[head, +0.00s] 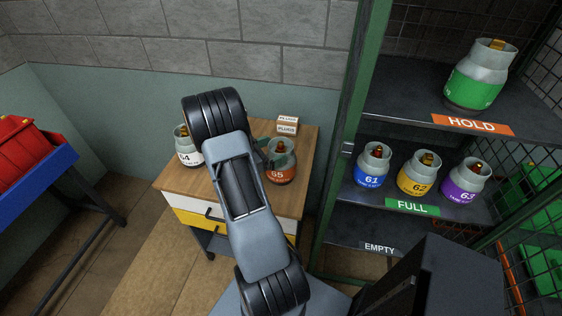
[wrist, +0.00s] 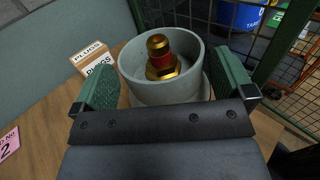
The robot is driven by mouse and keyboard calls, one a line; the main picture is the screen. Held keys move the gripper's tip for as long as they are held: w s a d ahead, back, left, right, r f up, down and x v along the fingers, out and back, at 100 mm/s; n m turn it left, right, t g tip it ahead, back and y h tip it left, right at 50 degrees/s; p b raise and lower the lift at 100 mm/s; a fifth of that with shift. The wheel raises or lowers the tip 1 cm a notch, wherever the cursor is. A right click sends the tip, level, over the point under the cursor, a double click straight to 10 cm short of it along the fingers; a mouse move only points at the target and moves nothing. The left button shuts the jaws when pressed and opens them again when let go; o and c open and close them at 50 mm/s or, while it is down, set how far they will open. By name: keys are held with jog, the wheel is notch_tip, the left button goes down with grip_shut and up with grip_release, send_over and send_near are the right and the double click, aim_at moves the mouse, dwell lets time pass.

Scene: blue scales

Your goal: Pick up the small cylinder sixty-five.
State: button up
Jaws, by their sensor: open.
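The small cylinder sixty-five (head: 281,163) stands upright on the wooden top of a small cabinet, grey with an orange band marked 65. In the wrist view its round grey collar (wrist: 128,61) and brass valve (wrist: 161,56) show from above. My gripper (wrist: 165,85) is open, with one green pad on the left of the collar and one on the right. I cannot tell whether the pads touch it. In the head view my arm hides most of the gripper; part of it shows beside the cylinder.
Cylinder 64 (head: 186,148) stands left on the cabinet top (head: 183,181). A green-framed cage (head: 343,130) at the right holds cylinders 61 (head: 373,165), 62 (head: 420,174) and 63 (head: 465,184). A green-banded cylinder (head: 480,80) stands above.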

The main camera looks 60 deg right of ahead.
jog(key=shift+x, duration=1.25)
jog(key=c, duration=1.5)
